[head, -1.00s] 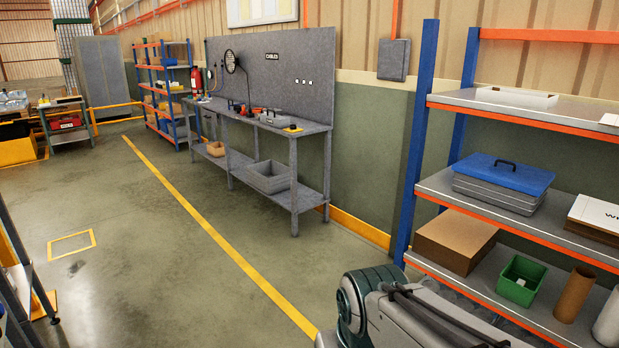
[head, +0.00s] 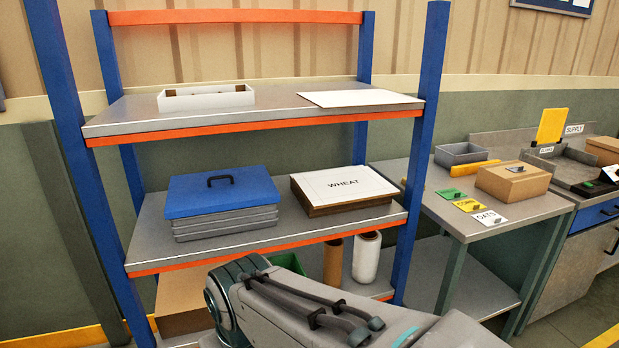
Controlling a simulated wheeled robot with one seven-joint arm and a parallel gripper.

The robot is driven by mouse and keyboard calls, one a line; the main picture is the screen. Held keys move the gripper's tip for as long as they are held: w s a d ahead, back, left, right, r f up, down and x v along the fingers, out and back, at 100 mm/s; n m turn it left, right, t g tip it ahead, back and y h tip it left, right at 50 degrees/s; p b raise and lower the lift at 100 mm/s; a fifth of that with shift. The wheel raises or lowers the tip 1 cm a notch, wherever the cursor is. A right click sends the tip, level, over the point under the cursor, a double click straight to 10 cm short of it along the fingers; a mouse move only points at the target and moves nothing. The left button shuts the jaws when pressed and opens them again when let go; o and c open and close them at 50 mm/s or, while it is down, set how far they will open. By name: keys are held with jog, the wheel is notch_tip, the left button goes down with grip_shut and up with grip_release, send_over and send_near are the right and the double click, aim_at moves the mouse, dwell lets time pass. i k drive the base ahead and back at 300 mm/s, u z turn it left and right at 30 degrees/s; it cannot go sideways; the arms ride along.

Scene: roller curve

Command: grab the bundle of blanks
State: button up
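I cannot make out a bundle of blanks for certain in the head view. A bench at the right has a small label (head: 546,150) that is too small to read surely, below a yellow upright panel (head: 552,125) and beside a SUPPLY sign (head: 574,129). My gripper is out of view; only a part of my arm shows at the bottom middle, in front of the shelf rack's lower level.
The blue and orange shelf rack (head: 262,237) holds grey trays under a blue lid (head: 221,191), a WHEAT box (head: 343,188) and a white tray (head: 206,97). The side table (head: 540,208) carries a cardboard box (head: 513,181), a grey bin (head: 460,154) and coloured cards.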

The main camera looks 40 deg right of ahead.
aim_at(335, 188)
jog(key=z, duration=0.75)
jog(key=i, duration=1.2)
jog(key=z, duration=0.55)
